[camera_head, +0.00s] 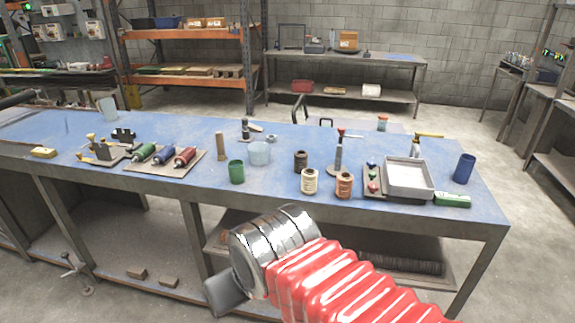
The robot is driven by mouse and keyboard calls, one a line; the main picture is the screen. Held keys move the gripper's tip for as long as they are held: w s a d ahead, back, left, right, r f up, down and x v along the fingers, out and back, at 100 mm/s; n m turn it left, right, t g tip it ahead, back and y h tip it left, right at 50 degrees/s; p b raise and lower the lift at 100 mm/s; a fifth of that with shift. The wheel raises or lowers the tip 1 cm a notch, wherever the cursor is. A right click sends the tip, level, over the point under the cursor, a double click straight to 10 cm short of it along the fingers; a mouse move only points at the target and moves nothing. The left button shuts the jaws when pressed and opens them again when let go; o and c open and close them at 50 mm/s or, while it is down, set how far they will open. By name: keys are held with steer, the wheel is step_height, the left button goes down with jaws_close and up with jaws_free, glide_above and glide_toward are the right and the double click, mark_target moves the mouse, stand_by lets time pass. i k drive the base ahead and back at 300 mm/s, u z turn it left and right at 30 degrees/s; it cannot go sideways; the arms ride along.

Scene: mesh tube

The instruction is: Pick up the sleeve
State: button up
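I cannot tell for sure which thing is the sleeve. Several tube-like things stand upright on the blue bench top (215,132): a dark blue cylinder (464,169) at the right end, a green cylinder (236,173), a pale translucent cylinder (259,154) and a small dark cylinder (300,162). Another pale translucent piece (108,109) stands at the far left. My arm, with red bellows and a silver ring, fills the lower middle in front of the bench. A dark grey part of it points down left. No gripper fingers show.
Thread spools (309,181) stand near the front edge. Bare bench shows around the green cylinder. Shelves (190,55) stand behind.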

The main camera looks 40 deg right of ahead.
mark_target(301, 157)
steer(key=z, duration=0.05)
steer(key=i, duration=1)
steer(key=u, duration=0.05)
